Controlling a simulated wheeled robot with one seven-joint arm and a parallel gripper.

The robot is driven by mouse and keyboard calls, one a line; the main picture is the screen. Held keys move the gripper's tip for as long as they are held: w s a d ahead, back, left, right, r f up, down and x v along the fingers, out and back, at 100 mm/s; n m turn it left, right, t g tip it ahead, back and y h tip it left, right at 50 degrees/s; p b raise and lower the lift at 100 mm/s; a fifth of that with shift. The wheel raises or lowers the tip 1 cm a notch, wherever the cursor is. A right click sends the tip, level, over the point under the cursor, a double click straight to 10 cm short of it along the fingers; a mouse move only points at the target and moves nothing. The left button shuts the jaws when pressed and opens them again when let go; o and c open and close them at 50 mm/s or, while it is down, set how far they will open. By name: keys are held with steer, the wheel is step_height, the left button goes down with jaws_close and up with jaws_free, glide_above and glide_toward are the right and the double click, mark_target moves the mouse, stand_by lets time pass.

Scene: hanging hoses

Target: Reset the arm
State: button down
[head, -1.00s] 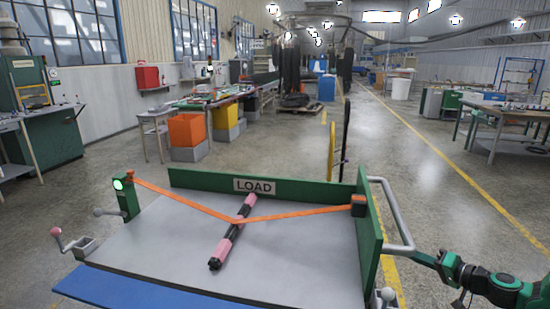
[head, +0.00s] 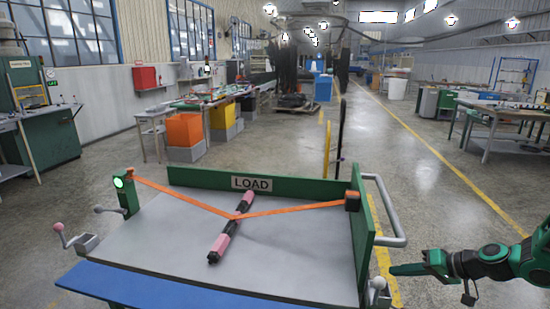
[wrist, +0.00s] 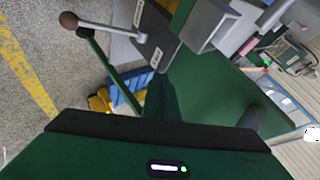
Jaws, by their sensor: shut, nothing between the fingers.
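My gripper (head: 396,270) is at the lower right in the head view, shut and empty. Its green fingers point left toward the right side of the cart, just below the grey side handle (head: 399,215). In this view I cannot tell whether the tip touches anything. In the wrist view, my dark green gripper body fills the bottom, and its fingers (wrist: 163,98) point up the picture with nothing visible held in them.
The cart has a grey deck (head: 160,240) and a green back board labelled LOAD (head: 290,188). An orange strap (head: 290,210) crosses a pink and black bar (head: 222,240). A green side board (head: 361,240) stands nearest my gripper. Open floor (head: 450,200) lies to the right.

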steer(key=s+d+r+m+g+h, duration=0.1)
steer(key=s+r, duration=0.4)
steer(key=s, duration=0.6)
steer(key=s+d+r+m+g+h, duration=0.1)
steer(key=s+r+m+g+h, duration=0.1)
steer(key=s, duration=0.8)
steer(key=s+d+r+m+g+h, duration=0.1)
steer(key=s+r+g+h, duration=0.3)
steer(key=s+r, duration=0.5)
steer(key=s, duration=0.2)
steer(key=shift+s+d+m+h, duration=0.15)
steer(key=shift+s+m+h, duration=0.2)
steer(key=shift+m+h, duration=0.05)
steer(key=shift+w+f, duration=0.25)
steer(key=shift+w, duration=0.4)
